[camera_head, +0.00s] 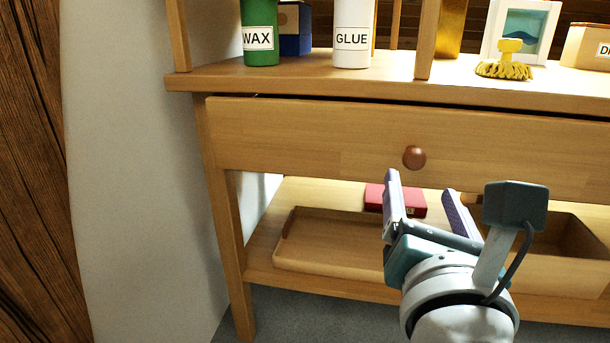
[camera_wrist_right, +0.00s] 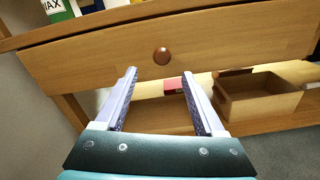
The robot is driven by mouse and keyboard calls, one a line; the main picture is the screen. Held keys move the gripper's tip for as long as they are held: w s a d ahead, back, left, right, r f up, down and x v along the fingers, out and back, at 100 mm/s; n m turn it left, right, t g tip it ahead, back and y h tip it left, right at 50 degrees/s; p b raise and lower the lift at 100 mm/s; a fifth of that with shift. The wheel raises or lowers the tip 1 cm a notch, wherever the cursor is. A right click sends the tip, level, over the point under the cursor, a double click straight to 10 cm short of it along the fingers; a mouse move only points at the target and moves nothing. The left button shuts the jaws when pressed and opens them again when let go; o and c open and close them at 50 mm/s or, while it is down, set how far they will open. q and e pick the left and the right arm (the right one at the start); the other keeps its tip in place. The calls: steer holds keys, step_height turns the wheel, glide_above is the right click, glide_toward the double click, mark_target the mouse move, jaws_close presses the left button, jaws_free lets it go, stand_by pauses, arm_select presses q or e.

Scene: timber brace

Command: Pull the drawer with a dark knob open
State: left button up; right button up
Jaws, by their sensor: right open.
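The drawer (camera_head: 300,137) is a wide wooden front under the table top, with one round dark brown knob (camera_head: 414,157). Its front looks shut or nearly so, with a thin dark gap along its top edge. My right gripper (camera_head: 421,182) is open and empty, just below and in front of the knob. In the right wrist view the knob (camera_wrist_right: 162,56) shows beyond the two fingertips (camera_wrist_right: 158,70), roughly midway between them and apart from both. My left gripper is not in view.
A green WAX can (camera_head: 260,35) and a white GLUE bottle (camera_head: 352,35) stand on the table top. On the lower shelf are a shallow tray (camera_head: 330,262), a red box (camera_head: 375,197) and an open wooden box (camera_head: 560,235). A wall (camera_head: 130,170) stands left.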

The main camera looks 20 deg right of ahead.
mark_target(416, 163)
steer(key=x, duration=0.5)
steer(key=b+x, duration=0.1)
steer(key=x, duration=0.3)
steer(key=shift+w+d+b, duration=0.2)
steer(key=shift+d+b, duration=0.1)
steer(key=shift+d, duration=0.15)
steer(key=shift+c, duration=0.3)
jaws_close()
stand_by(0.5)
